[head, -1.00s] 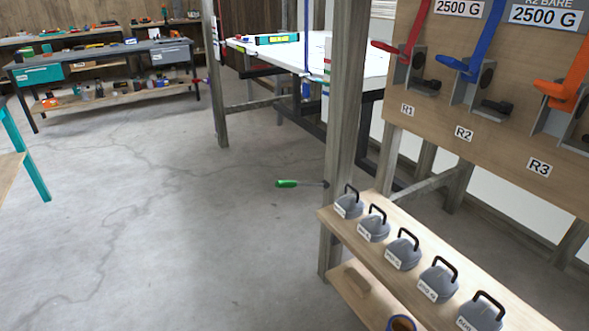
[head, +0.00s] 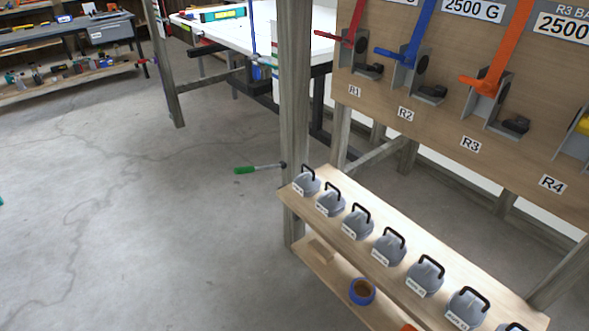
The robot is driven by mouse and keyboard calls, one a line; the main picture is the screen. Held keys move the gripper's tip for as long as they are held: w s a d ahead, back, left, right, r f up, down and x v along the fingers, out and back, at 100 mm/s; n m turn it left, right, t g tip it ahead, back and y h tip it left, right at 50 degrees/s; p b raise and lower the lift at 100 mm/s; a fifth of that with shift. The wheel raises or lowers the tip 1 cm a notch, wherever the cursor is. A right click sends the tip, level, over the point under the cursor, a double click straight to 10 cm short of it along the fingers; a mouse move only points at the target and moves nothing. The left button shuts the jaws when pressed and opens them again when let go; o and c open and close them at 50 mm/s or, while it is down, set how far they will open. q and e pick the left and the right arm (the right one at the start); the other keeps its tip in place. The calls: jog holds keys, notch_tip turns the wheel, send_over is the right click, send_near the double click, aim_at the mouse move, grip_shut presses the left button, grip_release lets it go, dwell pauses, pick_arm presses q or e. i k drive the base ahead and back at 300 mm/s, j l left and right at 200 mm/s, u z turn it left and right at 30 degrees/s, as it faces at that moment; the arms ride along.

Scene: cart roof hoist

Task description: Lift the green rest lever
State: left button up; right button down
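The green rest lever (head: 245,170) is in the middle of the head view. Its green grip points left, and a thin grey rod joins it to the wooden post (head: 294,125) on its right. The lever lies roughly level, tilted slightly, with its grip end out over the floor. Neither of my grippers shows in this view.
A shelf with several grey handled weights (head: 357,222) stands right of the post, with a blue tape roll (head: 362,291) below. A board with red, blue and orange levers (head: 487,85) hangs above. A white table (head: 215,27) stands behind. Floor left of the lever is clear.

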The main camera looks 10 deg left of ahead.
aim_at(248, 169)
jog(key=i+j+z, duration=0.1)
jog(key=j+z, duration=0.15)
jog(key=z, duration=0.15)
jog(key=j+z, duration=0.6)
jog(key=j, duration=0.15)
jog(key=i+j+z, duration=0.15)
jog(key=j, duration=0.2)
jog(key=j+z, duration=0.1)
jog(key=j, duration=0.65)
jog(key=k+j+z, duration=0.1)
jog(key=j, duration=0.65)
jog(key=k+j+u, duration=0.1)
jog(key=k+u, duration=0.15)
jog(key=k+l+u, duration=0.75)
jog(key=k, duration=0.25)
